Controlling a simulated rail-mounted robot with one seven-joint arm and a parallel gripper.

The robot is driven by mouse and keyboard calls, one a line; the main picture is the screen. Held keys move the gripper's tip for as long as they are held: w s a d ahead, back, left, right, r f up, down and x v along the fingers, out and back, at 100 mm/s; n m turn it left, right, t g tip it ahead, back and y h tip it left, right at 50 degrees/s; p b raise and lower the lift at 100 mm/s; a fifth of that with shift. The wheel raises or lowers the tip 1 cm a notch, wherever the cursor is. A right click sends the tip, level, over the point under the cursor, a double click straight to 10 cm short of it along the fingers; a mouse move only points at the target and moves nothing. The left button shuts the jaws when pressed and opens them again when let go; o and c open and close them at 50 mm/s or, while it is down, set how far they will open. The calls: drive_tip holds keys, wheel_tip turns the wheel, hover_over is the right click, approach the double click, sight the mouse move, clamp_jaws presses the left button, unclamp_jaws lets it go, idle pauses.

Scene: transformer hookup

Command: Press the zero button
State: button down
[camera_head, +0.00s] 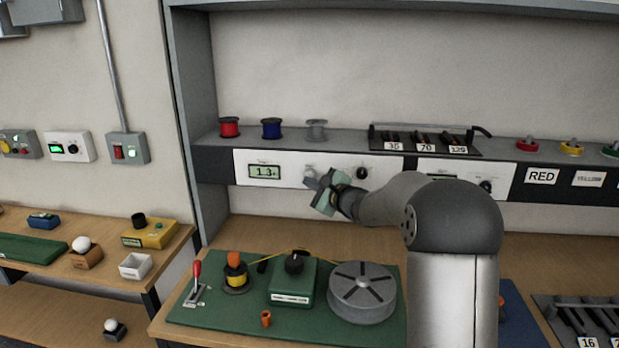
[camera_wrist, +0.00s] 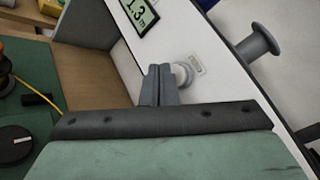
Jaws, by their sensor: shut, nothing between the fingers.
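A white instrument panel (camera_head: 338,163) with a small display (camera_head: 265,171) reading about 1.3 is set below the shelf. The wrist view shows the same display (camera_wrist: 140,14) at the top. A pale round button (camera_wrist: 183,74), likely the zero button, sticks out of the panel beside a small label (camera_wrist: 196,63) too small to read. My gripper (camera_wrist: 160,70) is shut and empty, its fingertips right beside the button and partly covering it. I cannot tell whether they touch it. In the head view my gripper (camera_head: 312,178) is in front of the panel, right of the display.
A black knob (camera_head: 362,172) is on the panel just right of my gripper. Red, blue and grey spools (camera_head: 317,130) stand on the shelf above. Below, a green mat (camera_head: 235,312) holds a lever, a green box (camera_head: 292,282) and a grey disc (camera_head: 362,292).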

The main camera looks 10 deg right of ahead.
drive_tip(key=shift+w, duration=0.1)
idle(0.6)
drive_tip(key=shift+w+d+b, duration=0.1)
drive_tip(key=shift+w+b, duration=0.2)
drive_tip(key=shift+w+d, duration=0.15)
drive_tip(key=shift+w, duration=0.25)
idle(0.6)
idle(0.3)
drive_tip(key=shift+s+a+b, duration=0.25)
drive_tip(key=shift+s+b, duration=0.55)
drive_tip(key=shift+b, duration=0.25)
